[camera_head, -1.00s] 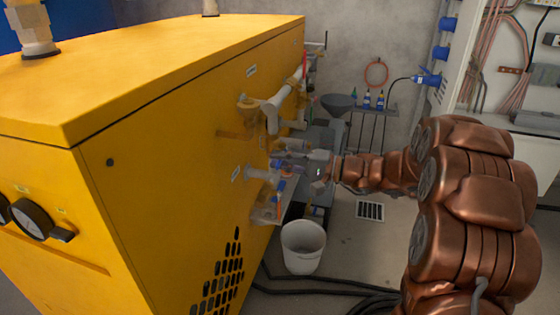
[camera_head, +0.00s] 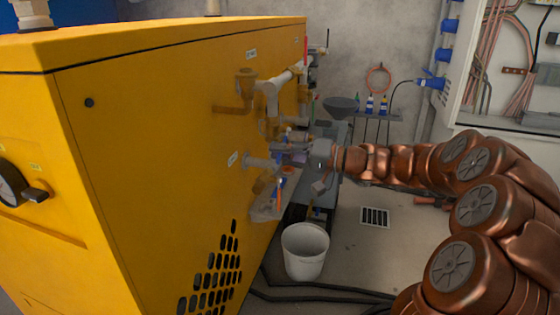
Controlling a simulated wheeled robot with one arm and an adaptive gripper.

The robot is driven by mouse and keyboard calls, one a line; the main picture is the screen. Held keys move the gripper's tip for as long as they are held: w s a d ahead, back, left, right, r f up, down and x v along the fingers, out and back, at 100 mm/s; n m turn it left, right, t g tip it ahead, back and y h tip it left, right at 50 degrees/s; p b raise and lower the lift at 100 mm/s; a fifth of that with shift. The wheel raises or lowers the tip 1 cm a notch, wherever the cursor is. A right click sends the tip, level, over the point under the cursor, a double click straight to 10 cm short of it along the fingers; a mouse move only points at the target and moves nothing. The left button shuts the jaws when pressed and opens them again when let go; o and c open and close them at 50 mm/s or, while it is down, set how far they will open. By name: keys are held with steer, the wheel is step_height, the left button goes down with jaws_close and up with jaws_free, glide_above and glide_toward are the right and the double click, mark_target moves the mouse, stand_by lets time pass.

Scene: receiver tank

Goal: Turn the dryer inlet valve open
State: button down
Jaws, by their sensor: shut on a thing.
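The yellow dryer cabinet (camera_head: 170,150) fills the left half of the head view. Grey and brass pipework comes out of its right side, with an upper pipe (camera_head: 280,80) and a lower pipe stub (camera_head: 262,161). My gripper (camera_head: 284,150) reaches in from the right between these two pipes, its fingers pointing left toward the cabinet. It is shut on a small part there, which looks like the valve's handle. The fingers and pipework largely hide that part, so its angle cannot be told.
A translucent cup-like part (camera_head: 266,208) hangs under the lower pipe. A white bucket (camera_head: 305,252) stands on the floor below, with black hoses (camera_head: 320,294) beside it. A shelf with bottles (camera_head: 372,112) stands behind. An open electrical cabinet (camera_head: 505,75) is at right.

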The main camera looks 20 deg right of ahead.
steer(key=shift+w+f+n+b, duration=0.1)
steer(key=shift+f+n+b, duration=0.35)
steer(key=shift+b, duration=0.25)
steer(key=shift+d, duration=0.1)
steer(key=c, duration=1.1)
jaws_free()
steer(key=v, duration=1.2)
